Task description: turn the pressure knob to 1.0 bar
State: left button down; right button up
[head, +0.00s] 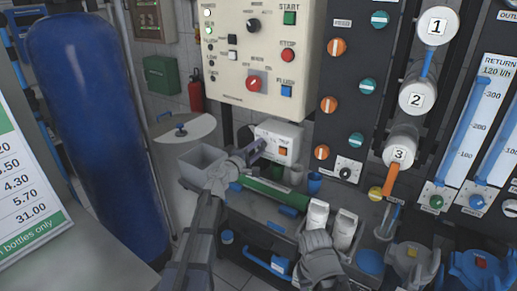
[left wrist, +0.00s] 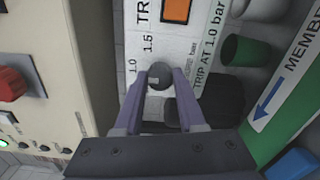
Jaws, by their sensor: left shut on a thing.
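The pressure knob (left wrist: 160,73) is a small round dark grey knob on a white panel (head: 285,131), beside printed scale marks 1.0 and 1.5. A small pale mark shows on its left side in the left wrist view; I cannot tell exactly which value it points to. My left gripper (head: 258,147) is at the panel's left part, and its two purple fingers (left wrist: 161,82) are shut on the knob from both sides. In the head view the gripper hides the knob. My right gripper (head: 319,262) is low in the head view, away from the panel, its fingers unclear.
An orange square (left wrist: 176,10) is on the same panel. A cream control box (head: 235,85) with a red rotary switch (head: 253,84) is above left.

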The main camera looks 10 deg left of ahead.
pick_arm(q)
jog(key=c, duration=0.5)
grip_release()
jog(key=v, duration=0.7)
jog(key=shift+s+a, duration=0.15)
jog(key=shift+s, duration=0.2)
